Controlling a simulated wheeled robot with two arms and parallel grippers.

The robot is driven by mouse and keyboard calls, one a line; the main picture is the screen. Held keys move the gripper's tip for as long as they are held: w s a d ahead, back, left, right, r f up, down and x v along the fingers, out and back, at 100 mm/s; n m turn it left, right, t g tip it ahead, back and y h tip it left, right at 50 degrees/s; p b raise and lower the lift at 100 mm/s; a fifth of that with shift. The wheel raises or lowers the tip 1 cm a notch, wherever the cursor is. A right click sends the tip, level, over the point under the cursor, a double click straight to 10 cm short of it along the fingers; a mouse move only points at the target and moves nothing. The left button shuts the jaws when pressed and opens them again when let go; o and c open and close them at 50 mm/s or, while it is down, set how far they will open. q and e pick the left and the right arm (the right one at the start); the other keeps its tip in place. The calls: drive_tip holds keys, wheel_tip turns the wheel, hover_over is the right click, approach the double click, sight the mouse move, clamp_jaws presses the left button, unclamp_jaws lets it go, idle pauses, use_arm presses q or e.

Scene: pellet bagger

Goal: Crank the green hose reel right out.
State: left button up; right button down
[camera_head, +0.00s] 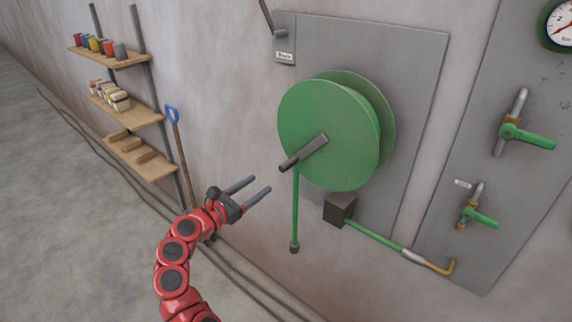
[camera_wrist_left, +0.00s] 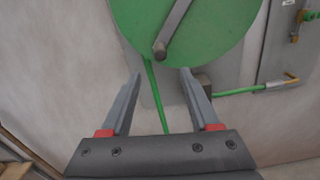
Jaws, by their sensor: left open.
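The green hose reel (camera_head: 325,120) is mounted on a grey plate on the wall; its lower part fills the top of the left wrist view (camera_wrist_left: 225,25). A grey crank arm with a dark handle (camera_head: 290,164) sticks out from its face; the handle end also shows in the left wrist view (camera_wrist_left: 160,50). A green hose (camera_head: 296,215) hangs below the reel to a dark end. My left gripper (camera_head: 262,187) is open and empty, left of and slightly below the handle, apart from it. In its wrist view the handle lies above and between the fingertips. My right gripper is not in view.
A dark box (camera_head: 340,209) and a green pipe sit below the reel. Green-handled valves (camera_head: 528,137) and a gauge (camera_head: 562,24) are on a panel at the right. Shelves (camera_head: 128,107) and a blue-handled shovel (camera_head: 175,140) stand at the left. Cables run along the floor.

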sight(288, 165)
use_arm(q)
drive_tip(key=p+x, duration=0.1)
drive_tip(key=x, duration=1.1)
drive_tip(key=shift+s, duration=0.1)
drive_tip(key=shift+w+d+f, duration=0.15)
drive_tip(key=shift+w+d, duration=0.35)
drive_tip(key=shift+w, duration=0.35)
clamp_jaws()
idle(0.4)
